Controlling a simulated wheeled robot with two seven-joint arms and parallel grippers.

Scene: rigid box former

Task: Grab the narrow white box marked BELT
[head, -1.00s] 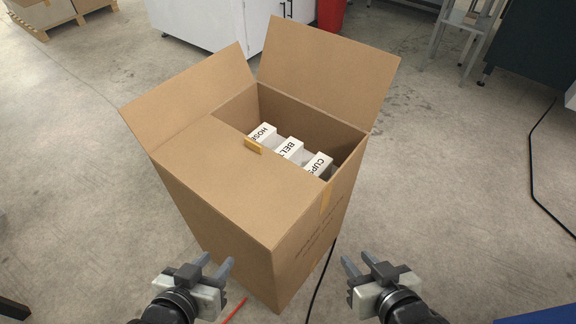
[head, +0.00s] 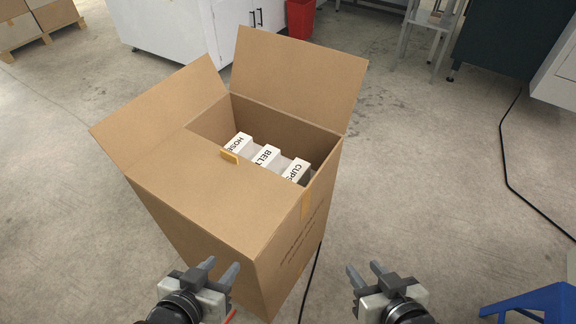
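The narrow white box marked BELT (head: 266,157) stands inside a large open cardboard carton (head: 215,205). It is between the white box marked HOSE (head: 238,144) and the white box marked CUPS (head: 297,171). Only the upper parts of these boxes show; the carton hides the rest. My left gripper (head: 223,268) is open and empty in front of the carton's near side. My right gripper (head: 364,270) is open and empty, to the right of the carton's near corner. Both are apart from the white boxes.
Two carton flaps stand raised at the back (head: 300,78) and left (head: 160,110); another covers the near part of the opening. A yellow tab (head: 230,157) sits at that flap's edge. A black cable (head: 510,165) and a blue stand (head: 535,300) are at right.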

